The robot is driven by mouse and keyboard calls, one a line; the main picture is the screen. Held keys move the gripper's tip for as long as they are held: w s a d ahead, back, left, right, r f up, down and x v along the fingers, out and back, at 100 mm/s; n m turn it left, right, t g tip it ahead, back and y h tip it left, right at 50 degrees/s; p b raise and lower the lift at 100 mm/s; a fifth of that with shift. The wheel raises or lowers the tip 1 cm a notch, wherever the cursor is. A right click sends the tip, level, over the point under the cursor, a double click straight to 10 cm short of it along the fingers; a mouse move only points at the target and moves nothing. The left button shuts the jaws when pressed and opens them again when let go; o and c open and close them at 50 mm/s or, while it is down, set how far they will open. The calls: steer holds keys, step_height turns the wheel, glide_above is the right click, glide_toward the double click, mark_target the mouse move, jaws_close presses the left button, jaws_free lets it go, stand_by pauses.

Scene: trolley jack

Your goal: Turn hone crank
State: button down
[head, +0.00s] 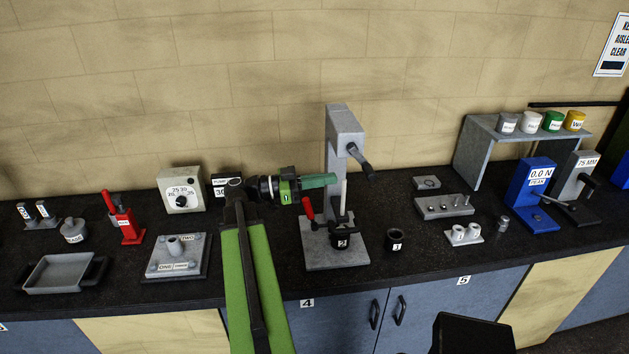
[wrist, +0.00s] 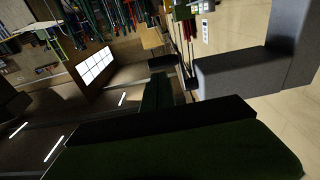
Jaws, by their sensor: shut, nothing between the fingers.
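The hone stand (head: 344,122) is a tall grey column on a grey base plate in the middle of the bench. Its dark hone crank (head: 360,162) hangs down to the right from the upper column. A bore block marked 2 (head: 343,240) sits low on the base, and a red-handled lever (head: 308,209) stands at its left. My gripper (head: 333,180) is green, shut and empty, pointing right, in front of or beside the column, left of the crank. I cannot tell whether it touches the stand. In the wrist view, the stand's grey column (wrist: 232,75) is at the right; the crank cannot be made out.
A dark cylinder marked 3 (head: 395,240) stands right of the hone base. A grey block with pins (head: 444,206) and a blue force gauge (head: 530,190) are farther right. A plate fixture (head: 177,255) and red jack (head: 127,224) are at left.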

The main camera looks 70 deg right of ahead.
mark_target(362, 163)
steer(key=x, duration=0.7)
steer(key=shift+s, duration=0.3)
steer(key=shift+d, duration=0.1)
